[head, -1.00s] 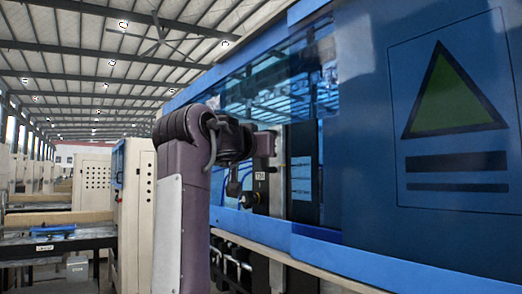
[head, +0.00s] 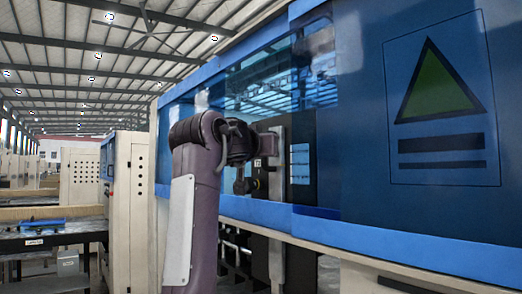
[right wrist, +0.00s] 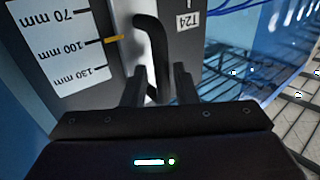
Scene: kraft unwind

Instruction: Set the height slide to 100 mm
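The height slide shows in the right wrist view as a black curved handle (right wrist: 155,50) in front of a pale slotted plate, with a small orange pointer (right wrist: 114,38) beside it. The white scale (right wrist: 62,48) appears upside down, with marks 70, 100 and 130 mm. The pointer lines up with the 100 mm mark, as near as I can tell. My right gripper (right wrist: 160,78) has its two fingers on either side of the handle's lower part, with narrow gaps visible. In the head view my right gripper (head: 243,180) is small and dark before the machine opening. My left gripper is out of view.
A white T24 label (right wrist: 181,21) sits right of the handle. The blue machine front (head: 350,150) with a green triangle sign (head: 438,85) fills the right. A wire grid (right wrist: 285,110) and blue cables lie beyond my gripper. A beige cabinet (head: 125,185) and table stand left.

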